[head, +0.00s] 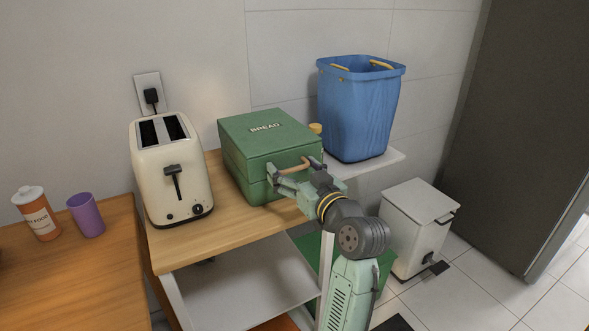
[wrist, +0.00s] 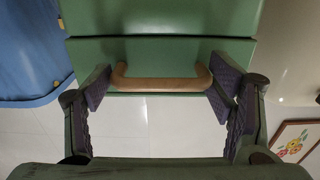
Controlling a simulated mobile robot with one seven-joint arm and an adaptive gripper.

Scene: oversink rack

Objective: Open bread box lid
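The green bread box (head: 257,136), marked "BREAD" on its lid, sits on the wooden cart top, and the lid is shut. A wooden bar handle (head: 294,167) is on its front. My gripper (head: 293,175) is at the front of the box, around the handle. In the wrist view the green box (wrist: 160,50) fills the top, and the handle (wrist: 162,84) lies crosswise between the two dark finger pads of my gripper (wrist: 160,92). The fingers are spread wide, one beyond each end of the handle. Small gaps appear between pads and handle; contact is unclear.
A cream toaster (head: 168,170) stands left of the box on the cart top (head: 205,232). A blue bin (head: 357,110) stands on a white shelf behind right. A white pedal bin (head: 412,225) is on the floor. A purple cup (head: 86,215) and orange jar (head: 38,213) stand far left.

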